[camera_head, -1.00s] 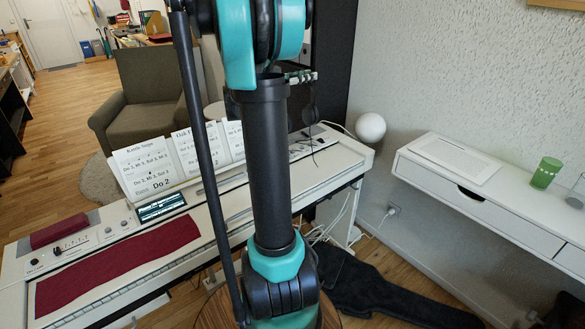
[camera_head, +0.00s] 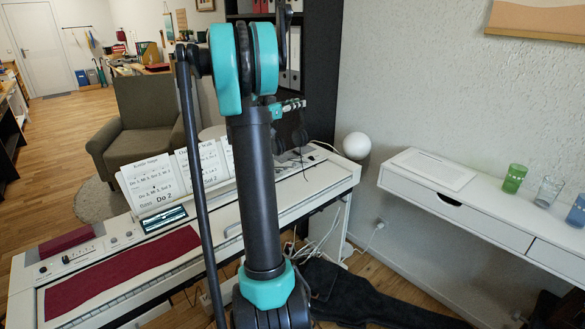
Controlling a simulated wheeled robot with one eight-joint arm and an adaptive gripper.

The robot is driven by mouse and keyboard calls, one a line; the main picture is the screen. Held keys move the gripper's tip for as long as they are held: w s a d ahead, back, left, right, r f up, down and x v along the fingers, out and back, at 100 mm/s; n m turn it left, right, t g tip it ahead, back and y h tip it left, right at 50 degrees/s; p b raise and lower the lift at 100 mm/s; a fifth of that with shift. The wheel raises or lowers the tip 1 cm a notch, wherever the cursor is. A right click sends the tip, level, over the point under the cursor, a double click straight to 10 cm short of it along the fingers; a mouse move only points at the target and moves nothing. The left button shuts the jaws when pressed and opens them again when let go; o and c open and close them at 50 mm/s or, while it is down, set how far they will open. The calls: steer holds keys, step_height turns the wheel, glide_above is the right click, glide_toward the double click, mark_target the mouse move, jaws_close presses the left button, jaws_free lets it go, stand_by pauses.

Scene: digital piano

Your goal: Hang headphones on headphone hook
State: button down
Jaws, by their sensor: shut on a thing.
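My gripper (camera_head: 290,107) shows only in part, just right of my upper arm, which hides much of it. It is shut on dark headphones (camera_head: 299,137), whose rounded ear cups hang below it above the back right part of the piano. A thin dark cable (camera_head: 303,163) trails down from them. The headband is mostly hidden. I cannot make out the headphone hook in this view.
The white digital piano (camera_head: 325,180) stands in front, with song sheets (camera_head: 150,182) and a red cloth (camera_head: 120,272) on it. A white wall shelf (camera_head: 480,215) at right carries a green glass (camera_head: 514,178). A dark bookcase (camera_head: 325,70) stands behind. A black bag (camera_head: 350,295) lies on the floor.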

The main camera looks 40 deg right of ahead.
mark_target(297, 145)
step_height(297, 145, down, 18)
steer(key=shift+r, duration=0.25)
steer(key=shift+f, duration=0.1)
steer(key=c, duration=1.3)
jaws_free()
steer(key=shift+c, duration=0.2)
